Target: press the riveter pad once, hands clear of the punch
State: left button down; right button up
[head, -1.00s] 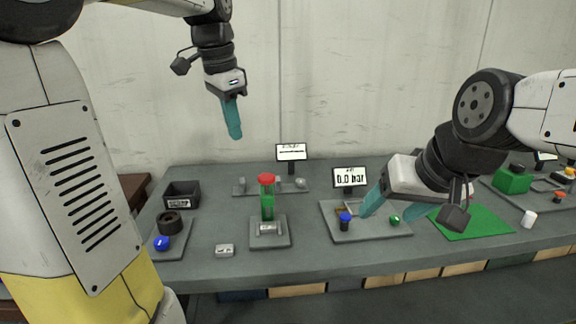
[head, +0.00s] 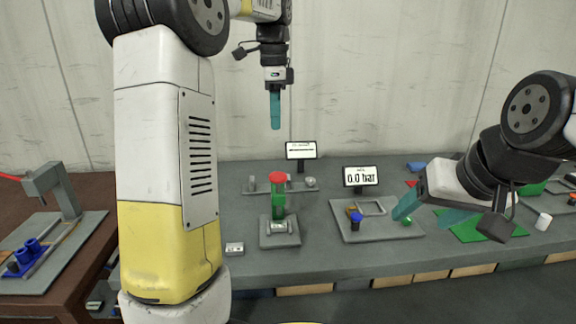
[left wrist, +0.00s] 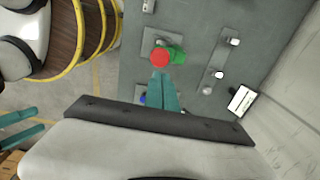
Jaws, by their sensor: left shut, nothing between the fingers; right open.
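The riveter (head: 278,203) is a green upright column with a red round pad (head: 279,178) on top, on a grey base plate (head: 266,240) with a small silvery part at its foot. In the left wrist view the red pad (left wrist: 159,57) lies just beyond the teal fingertips. My left gripper (head: 275,126) is shut and empty, pointing down, high above the pad and apart from it. It also shows in the left wrist view (left wrist: 160,76). My right gripper (head: 420,214) is open and empty, to the right of the riveter, over the pressure-gauge plate's right side.
A display reading 0.0 bar (head: 361,178) stands behind a grey plate (head: 345,232) with a blue-topped knob (head: 356,219). Another display (head: 301,150) stands behind the riveter. A small white-grey block (head: 234,248) lies left of it. A brown side table (head: 95,265) stands at left.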

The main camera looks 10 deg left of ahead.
aim_at(277, 175)
pick_arm(q)
notch_tip(277, 175, down, 13)
jog(key=shift+f, duration=0.1)
dwell(0.3)
notch_tip(277, 175, down, 4)
jog(key=shift+s, duration=0.1)
dwell(0.4)
jog(key=shift+f, duration=0.15)
dwell(0.3)
jog(key=shift+d+r, duration=0.1)
jog(key=shift+r, duration=0.25)
notch_tip(277, 175, up, 14)
